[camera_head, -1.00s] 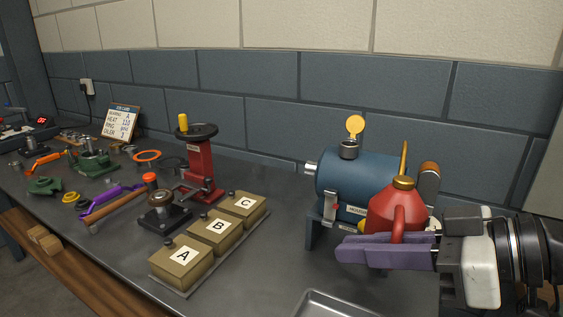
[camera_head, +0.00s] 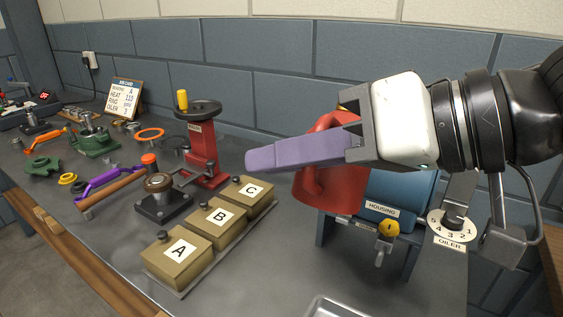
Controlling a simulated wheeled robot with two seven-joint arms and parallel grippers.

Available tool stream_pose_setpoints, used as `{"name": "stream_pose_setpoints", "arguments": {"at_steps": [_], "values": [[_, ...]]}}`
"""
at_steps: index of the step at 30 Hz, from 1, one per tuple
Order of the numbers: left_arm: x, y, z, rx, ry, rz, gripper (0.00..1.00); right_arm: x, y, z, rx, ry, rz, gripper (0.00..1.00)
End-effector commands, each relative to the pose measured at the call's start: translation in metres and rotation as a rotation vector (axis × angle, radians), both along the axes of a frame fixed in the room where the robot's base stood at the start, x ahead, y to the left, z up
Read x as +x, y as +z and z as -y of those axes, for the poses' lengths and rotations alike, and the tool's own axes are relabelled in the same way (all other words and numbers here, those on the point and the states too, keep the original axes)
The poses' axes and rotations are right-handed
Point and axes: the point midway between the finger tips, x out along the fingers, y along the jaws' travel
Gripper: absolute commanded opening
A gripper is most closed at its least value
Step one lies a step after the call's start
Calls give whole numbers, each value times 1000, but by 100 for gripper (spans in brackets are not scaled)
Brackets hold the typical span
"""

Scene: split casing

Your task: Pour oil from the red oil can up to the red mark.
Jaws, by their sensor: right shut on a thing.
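The can and gripper cover much of the housing. I cannot make out a red mark or any oil. My left gripper is not in view.
An OILER dial (camera_head: 452,227) with numbers sits right of the housing. Boxes A (camera_head: 178,257), B and C stand in a row on the bench. A red press (camera_head: 201,150) stands behind them. A metal tray (camera_head: 335,308) lies at the front edge. Tools crowd the left.

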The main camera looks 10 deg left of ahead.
Motion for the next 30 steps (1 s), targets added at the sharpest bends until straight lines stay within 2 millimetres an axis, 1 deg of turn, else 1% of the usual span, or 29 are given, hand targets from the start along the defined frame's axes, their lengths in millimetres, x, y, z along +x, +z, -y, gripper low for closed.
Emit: {"name": "stream_pose_setpoints", "arguments": {"at_steps": [1,3,5,10,30], "values": [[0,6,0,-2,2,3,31,1,10,0,13,1,-22,0],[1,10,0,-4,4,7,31,2,16,0,27,1,-57,0],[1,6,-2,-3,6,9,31,1,12,1,26,2,-56,0],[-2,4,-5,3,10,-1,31,1,12,2,25,1,-54,0],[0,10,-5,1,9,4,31,0,11,4,25,1,-52,0]]}}
